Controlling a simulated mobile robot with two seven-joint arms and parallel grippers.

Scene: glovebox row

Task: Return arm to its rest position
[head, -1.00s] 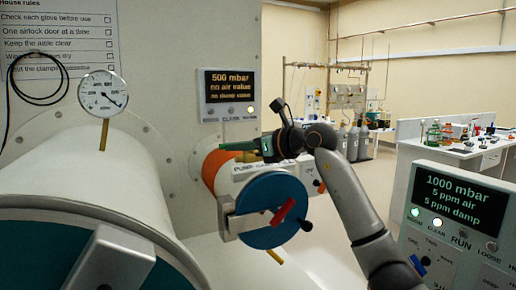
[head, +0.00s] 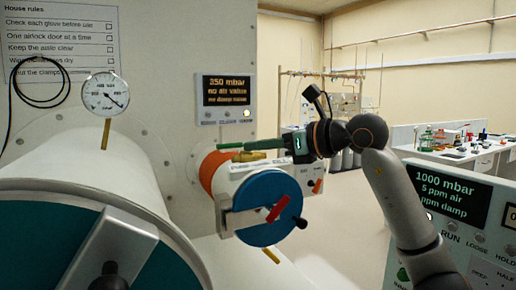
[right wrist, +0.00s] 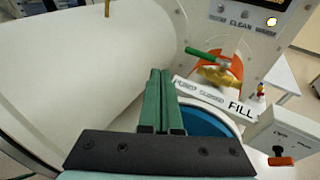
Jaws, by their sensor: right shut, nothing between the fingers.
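My right gripper (head: 254,142) is raised above the small airlock's blue door (head: 262,190), with its arm coming in from the right. In the right wrist view its two green fingers (right wrist: 160,74) lie together, with nothing between them. A valve with a green handle (right wrist: 203,54) and brass body (right wrist: 217,75) sits beyond the fingertips, apart from them in that view. In the head view the fingers and handle nearly line up, so the gap is hard to judge. My left gripper is not in view.
The large white cylinder (head: 95,160) fills the left. A wall display (head: 226,90) reads 350 mbar. A control panel (head: 455,215) reading 1000 mbar stands close at right, partly behind my right arm. The small door bears a red handle (head: 278,208). Open floor (head: 340,220) lies between.

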